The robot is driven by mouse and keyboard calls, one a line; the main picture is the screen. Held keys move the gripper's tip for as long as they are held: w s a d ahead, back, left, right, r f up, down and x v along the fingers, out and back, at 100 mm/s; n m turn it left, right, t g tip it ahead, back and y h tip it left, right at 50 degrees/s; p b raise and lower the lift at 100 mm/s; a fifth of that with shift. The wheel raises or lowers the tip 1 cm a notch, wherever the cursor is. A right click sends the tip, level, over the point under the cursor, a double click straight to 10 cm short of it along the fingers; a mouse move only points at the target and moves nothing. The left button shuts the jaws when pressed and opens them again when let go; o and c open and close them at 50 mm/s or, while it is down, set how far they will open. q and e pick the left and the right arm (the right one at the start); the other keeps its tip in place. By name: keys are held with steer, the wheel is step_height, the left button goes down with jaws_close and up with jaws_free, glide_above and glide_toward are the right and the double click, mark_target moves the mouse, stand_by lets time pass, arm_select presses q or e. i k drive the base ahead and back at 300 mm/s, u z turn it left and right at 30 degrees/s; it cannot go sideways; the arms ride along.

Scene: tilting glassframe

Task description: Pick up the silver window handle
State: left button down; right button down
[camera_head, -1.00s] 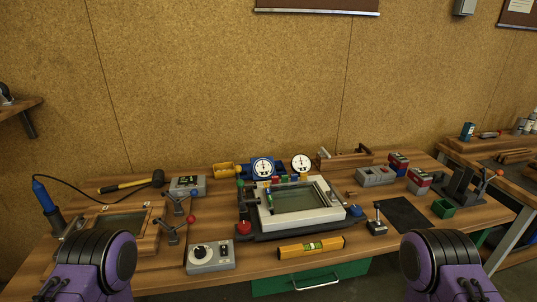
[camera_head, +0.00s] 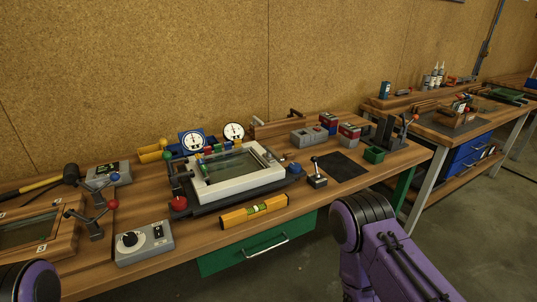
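I cannot pick out the silver window handle for certain. A small silver-grey lever-like piece (camera_head: 297,113) shows at the wooden rack (camera_head: 275,127) behind the glass frame, too small to identify. A white window frame with glass (camera_head: 237,174) lies on a dark fixture in the middle of the bench. A small dark block with an upright lever (camera_head: 317,180) stands to its right. My purple arms show at the lower left and lower right, in front of the bench. Neither gripper is in view.
The wooden bench (camera_head: 195,238) also holds a yellow level (camera_head: 254,211), a grey dial box (camera_head: 144,243), red-knobbed clamps (camera_head: 96,219), two gauges, grey and red boxes (camera_head: 309,135) and a green bin (camera_head: 374,154). A dark mat (camera_head: 342,167) is bare. A second bench (camera_head: 455,130) stands at the right.

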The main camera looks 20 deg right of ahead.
mark_target(267, 156)
steer(key=k, duration=0.5)
steer(key=z, duration=1.4)
steer(key=i, duration=1.25)
steer(key=u, duration=2.1)
